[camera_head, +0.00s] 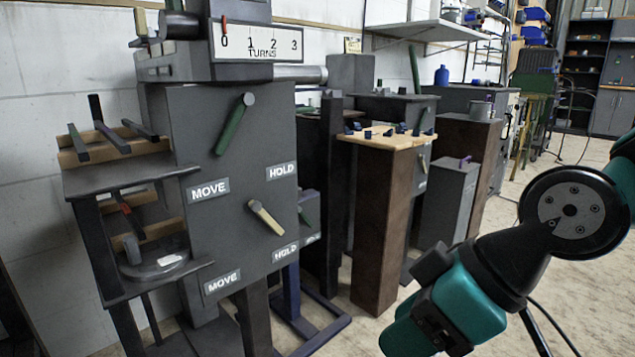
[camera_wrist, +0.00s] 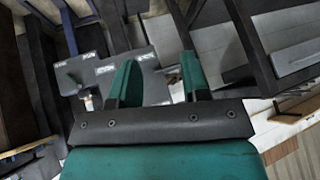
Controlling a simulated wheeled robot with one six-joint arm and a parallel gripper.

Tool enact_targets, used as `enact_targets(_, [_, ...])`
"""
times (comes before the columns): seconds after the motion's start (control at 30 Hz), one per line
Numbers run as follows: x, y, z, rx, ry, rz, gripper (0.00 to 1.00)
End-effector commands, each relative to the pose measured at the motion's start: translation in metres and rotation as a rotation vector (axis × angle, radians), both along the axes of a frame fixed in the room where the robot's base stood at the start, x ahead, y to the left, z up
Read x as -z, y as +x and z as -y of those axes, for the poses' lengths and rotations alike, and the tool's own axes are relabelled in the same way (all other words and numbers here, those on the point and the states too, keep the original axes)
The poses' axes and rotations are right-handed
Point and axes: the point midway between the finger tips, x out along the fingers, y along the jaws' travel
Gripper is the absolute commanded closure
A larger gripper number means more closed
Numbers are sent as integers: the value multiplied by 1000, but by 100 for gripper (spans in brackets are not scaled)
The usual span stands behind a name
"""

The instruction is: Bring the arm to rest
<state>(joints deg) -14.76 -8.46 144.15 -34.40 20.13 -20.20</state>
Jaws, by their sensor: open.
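My teal gripper (camera_wrist: 158,80) shows in the wrist view with its two fingers apart and nothing between them. In the head view my teal and black arm (camera_head: 470,300) comes in from the right edge and slopes down to the lower middle, apart from the gate; the fingertips are not clear there. The grey gate cabinet (camera_head: 240,115) stands at left. Its green lever (camera_head: 234,124) tilts with its lower end to the left, between MOVE and HOLD labels. A cream lever (camera_head: 266,217) below it points down right, toward the lower HOLD label.
A TURNS scale (camera_head: 258,42) tops the cabinet, its red pointer at 0. A side shelf (camera_head: 125,175) holds wooden blocks and bars. A brown pedestal (camera_head: 380,230) with a light wooden top and other grey stands line the wall. The floor (camera_head: 590,290) at right is mostly clear.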

Motion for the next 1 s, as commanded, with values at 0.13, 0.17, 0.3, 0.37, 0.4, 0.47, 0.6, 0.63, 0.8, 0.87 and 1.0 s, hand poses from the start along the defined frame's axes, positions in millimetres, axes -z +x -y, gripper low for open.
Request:
enact_targets(0.13, [-24, -42, 41, 179, -173, -224, 57])
enact_targets(0.17, [-27, -50, 49, 220, -207, -266, 57])
enact_targets(0.3, [-65, -57, 57, 264, -244, -314, 57])
enact_targets(0.37, [-82, -57, 56, 263, -243, -314, 57])
enact_targets(0.4, [-94, -57, 56, 262, -242, -313, 57])
enact_targets(0.47, [-113, -57, 56, 262, -242, -313, 57])
enact_targets(0.6, [-164, -57, 56, 261, -241, -312, 57])
enact_targets(0.63, [-176, -57, 56, 260, -241, -312, 57])
enact_targets(0.8, [-239, -57, 56, 260, -241, -312, 57])
enact_targets(0.87, [-262, -57, 56, 260, -241, -312, 57])
enact_targets(1.0, [-313, -57, 56, 259, -241, -312, 57])
